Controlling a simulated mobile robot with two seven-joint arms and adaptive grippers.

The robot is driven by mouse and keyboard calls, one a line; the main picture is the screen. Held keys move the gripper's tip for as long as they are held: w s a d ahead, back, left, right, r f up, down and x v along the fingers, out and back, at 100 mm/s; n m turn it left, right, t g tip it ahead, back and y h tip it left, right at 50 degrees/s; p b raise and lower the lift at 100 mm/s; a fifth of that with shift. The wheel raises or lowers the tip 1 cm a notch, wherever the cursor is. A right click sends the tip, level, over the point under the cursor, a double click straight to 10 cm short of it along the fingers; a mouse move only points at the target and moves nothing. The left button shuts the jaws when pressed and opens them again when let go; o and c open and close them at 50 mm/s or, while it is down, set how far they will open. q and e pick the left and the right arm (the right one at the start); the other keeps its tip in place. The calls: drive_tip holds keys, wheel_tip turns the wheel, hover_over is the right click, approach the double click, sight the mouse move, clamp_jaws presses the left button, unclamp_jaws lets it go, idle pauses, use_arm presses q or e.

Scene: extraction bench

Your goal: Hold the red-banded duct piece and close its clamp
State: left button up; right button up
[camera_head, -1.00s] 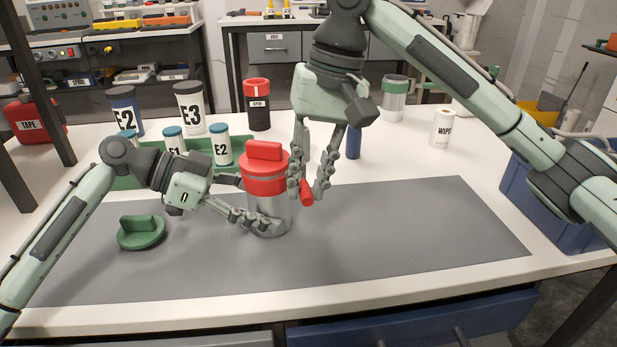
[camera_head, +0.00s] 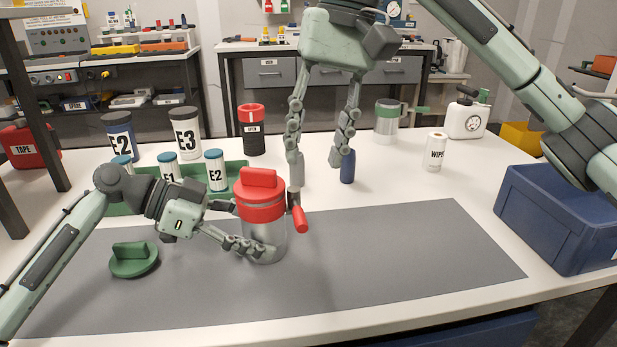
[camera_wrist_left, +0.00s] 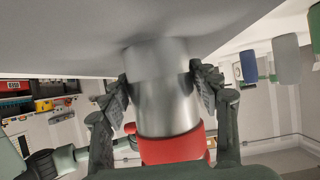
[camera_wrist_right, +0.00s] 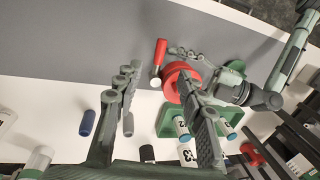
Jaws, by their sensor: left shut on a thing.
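The red-banded duct piece (camera_head: 264,238) stands upright on the grey mat, a clear or silvery cylinder with a red band and a red lid with a raised grip. Its clamp lever (camera_head: 299,218) has a red handle on the right side, pointing down and outward. My left gripper (camera_head: 262,250) is shut around the lower body; in the left wrist view its fingers flank the silvery cylinder (camera_wrist_left: 165,95). My right gripper (camera_head: 318,172) is open and empty, raised above and behind the piece. The red handle also shows in the right wrist view (camera_wrist_right: 160,54).
A green lid (camera_head: 134,260) lies on the mat (camera_head: 400,250) at left. A green rack with labelled jars (camera_head: 215,170) stands behind. A blue cylinder (camera_head: 347,167) and a grey one stand near my right fingertips. A blue bin (camera_head: 560,220) is at right. The mat's right half is clear.

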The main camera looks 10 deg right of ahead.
drive_tip(key=shift+d+r, duration=0.25)
drive_tip(key=shift+r, duration=0.9)
use_arm(q)
drive_tip(key=o, duration=1.1)
drive_tip(key=shift+a, duration=0.15)
